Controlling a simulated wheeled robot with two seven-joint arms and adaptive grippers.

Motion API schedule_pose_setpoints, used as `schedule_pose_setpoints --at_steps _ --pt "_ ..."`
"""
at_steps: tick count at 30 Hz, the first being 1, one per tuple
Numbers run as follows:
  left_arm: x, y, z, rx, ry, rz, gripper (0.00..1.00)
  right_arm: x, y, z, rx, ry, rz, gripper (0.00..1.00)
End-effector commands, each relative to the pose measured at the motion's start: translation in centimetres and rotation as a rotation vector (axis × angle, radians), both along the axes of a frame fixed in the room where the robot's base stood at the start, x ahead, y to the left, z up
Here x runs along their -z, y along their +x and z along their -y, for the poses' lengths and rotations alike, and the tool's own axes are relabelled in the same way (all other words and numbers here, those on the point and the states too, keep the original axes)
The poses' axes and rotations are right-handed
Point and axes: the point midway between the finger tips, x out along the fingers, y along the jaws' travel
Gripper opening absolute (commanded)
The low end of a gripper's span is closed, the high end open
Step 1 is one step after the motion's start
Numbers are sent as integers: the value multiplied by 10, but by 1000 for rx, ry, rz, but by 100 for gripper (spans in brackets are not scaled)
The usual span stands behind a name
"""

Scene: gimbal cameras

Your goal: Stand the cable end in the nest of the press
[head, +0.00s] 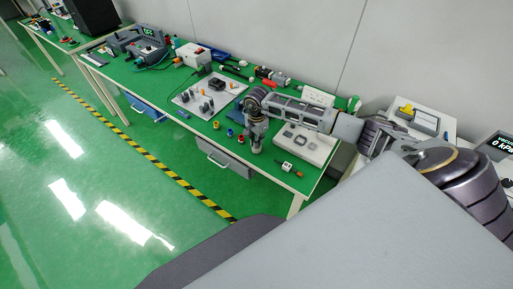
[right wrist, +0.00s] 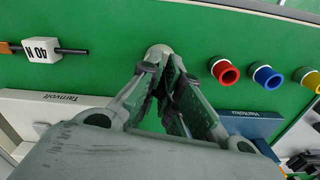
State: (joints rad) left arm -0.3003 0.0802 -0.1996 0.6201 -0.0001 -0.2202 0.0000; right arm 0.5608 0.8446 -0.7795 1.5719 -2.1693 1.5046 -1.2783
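My right gripper (head: 256,148) points down over the front of the green bench, right of the coloured cups. In the right wrist view, its fingers (right wrist: 163,66) come together at the tips. A light grey rounded thing (right wrist: 158,51) shows at the tips; I cannot tell whether it is held. A thin black cable piece with an orange part and a white "40 N" tag (right wrist: 40,49) lies left of the fingers, apart from them; it also shows in the head view (head: 287,166). I cannot tell for certain which machine is the press, and no nest is clear. My left gripper is not in view.
Red (right wrist: 225,71), blue (right wrist: 265,76) and yellow (right wrist: 306,77) cups stand beside the gripper. A pale plate with dark shapes (head: 318,152) lies under my right arm. A white board with grey parts (head: 185,99) and grey machines (head: 148,47) stand farther left.

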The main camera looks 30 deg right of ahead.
Motion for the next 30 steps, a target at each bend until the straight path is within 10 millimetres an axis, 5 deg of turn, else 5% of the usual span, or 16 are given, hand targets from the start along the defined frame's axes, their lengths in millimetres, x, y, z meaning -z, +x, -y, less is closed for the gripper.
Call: schedule_pose_setpoints --at_steps 17,30 --pt "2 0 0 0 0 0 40 -9 1 0 -1 -1 2 0" --pt "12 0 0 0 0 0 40 -66 1 1 -1 -1 3 0"
